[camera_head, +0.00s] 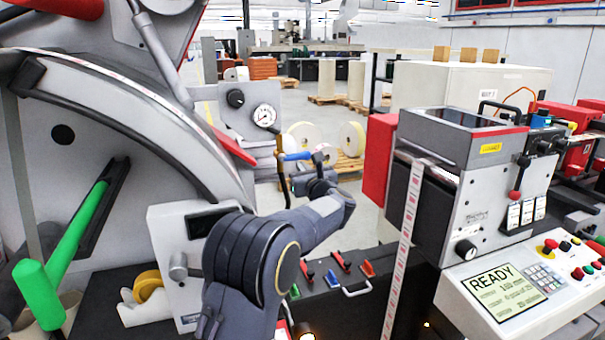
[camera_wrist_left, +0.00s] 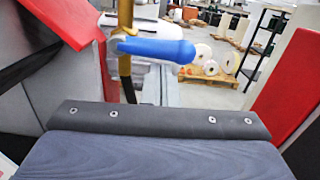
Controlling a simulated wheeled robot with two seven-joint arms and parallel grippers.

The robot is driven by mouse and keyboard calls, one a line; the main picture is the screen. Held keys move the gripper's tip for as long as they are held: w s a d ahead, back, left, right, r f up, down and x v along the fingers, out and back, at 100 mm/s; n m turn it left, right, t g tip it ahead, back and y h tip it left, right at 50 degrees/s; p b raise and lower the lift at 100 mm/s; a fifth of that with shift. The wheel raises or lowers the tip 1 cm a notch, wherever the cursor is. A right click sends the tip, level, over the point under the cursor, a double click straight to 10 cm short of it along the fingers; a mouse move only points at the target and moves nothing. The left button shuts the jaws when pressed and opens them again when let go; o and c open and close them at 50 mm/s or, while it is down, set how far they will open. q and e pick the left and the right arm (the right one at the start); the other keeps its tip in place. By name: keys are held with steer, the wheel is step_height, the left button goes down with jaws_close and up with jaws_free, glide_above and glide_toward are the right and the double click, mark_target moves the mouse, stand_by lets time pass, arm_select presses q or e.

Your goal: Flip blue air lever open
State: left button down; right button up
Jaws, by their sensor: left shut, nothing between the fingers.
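The blue air lever (camera_head: 296,156) sits on a thin brass-coloured pipe (camera_head: 282,165) below a pressure gauge. Its handle lies about level and points right, across the pipe. In the left wrist view the blue lever (camera_wrist_left: 155,48) is large and close, with its pivot on the brass pipe (camera_wrist_left: 125,45). My left gripper (camera_head: 318,157) is shut and empty, by the lever's right end. I cannot tell whether it touches the lever. In the wrist view the dark gripper body fills the bottom and the fingertips cannot be made out. My right gripper is not in view.
A round pressure gauge (camera_head: 264,116) and black knob (camera_head: 235,98) are on the panel above. A red plate (camera_head: 232,146) is left of the pipe. A red and grey printing unit (camera_head: 380,150) stands right. Small coloured levers (camera_head: 340,262) are below my forearm.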

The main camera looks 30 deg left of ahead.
arm_select(q)
step_height(320, 180, up, 3)
steer(key=n+b, duration=0.8)
steer(key=b, duration=0.3)
steer(key=shift+w+f, duration=0.1)
steer(key=shift+w, duration=0.05)
steer(key=r+n+b, duration=0.1)
steer(key=n, duration=0.2)
steer(key=s+a+r+n+b, duration=0.1)
steer(key=n+b, duration=0.1)
steer(key=n, duration=0.1)
steer(key=s+r+n+g+b, duration=0.1)
steer(key=r+n, duration=0.1)
steer(key=n, duration=0.1)
steer(key=shift+a, duration=0.2)
steer(key=shift+a+b, duration=0.1)
steer(key=shift+b, duration=0.2)
stand_by(0.3)
